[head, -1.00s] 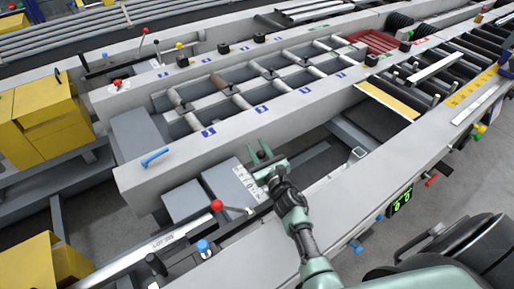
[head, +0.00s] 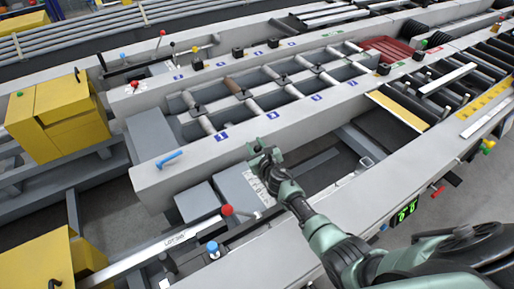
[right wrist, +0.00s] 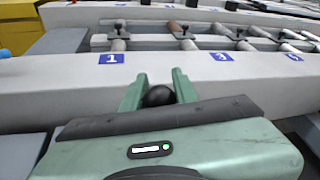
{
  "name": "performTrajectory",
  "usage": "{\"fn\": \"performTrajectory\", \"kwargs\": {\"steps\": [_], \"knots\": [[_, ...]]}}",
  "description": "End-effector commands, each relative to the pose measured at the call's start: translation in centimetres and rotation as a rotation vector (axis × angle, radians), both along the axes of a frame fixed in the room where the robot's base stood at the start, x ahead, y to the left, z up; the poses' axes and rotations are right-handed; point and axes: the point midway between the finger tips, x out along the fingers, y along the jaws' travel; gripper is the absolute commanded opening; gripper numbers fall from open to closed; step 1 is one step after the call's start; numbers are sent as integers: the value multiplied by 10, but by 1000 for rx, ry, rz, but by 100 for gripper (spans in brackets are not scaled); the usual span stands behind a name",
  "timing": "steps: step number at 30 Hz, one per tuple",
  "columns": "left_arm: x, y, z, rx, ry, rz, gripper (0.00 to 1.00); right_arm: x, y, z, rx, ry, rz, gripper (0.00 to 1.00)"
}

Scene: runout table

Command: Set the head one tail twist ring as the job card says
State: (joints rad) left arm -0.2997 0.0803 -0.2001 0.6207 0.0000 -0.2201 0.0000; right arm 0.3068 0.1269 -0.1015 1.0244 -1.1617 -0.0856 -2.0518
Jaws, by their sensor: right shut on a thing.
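My right gripper (head: 262,156) is at the near side of the long grey beam. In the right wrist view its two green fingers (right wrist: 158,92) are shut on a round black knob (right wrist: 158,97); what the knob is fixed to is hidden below. A white plate with dark scale marks (head: 256,188) lies on a grey box just below the gripper in the head view. I cannot make out a twist ring or a job card for certain. My left gripper is not in view.
A red-knobbed lever (head: 227,210) and a blue knob (head: 212,247) stand left of my right arm. A blue handle (head: 169,159) sits on the beam's end. Rollers (head: 208,124) lie beyond. A yellow cabinet (head: 62,110) stands at the left.

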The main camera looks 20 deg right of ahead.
Motion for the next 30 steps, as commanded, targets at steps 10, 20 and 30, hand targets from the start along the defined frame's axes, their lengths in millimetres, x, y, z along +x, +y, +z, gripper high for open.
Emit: {"fn": "performTrajectory", "kwargs": {"steps": [10,20,30], "knots": [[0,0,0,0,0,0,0,-4,2,-6,2,11,2,50],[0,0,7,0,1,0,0,-12,1,0,0,8,0,50],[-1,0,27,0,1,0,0,-66,5,13,1,10,3,50]]}}
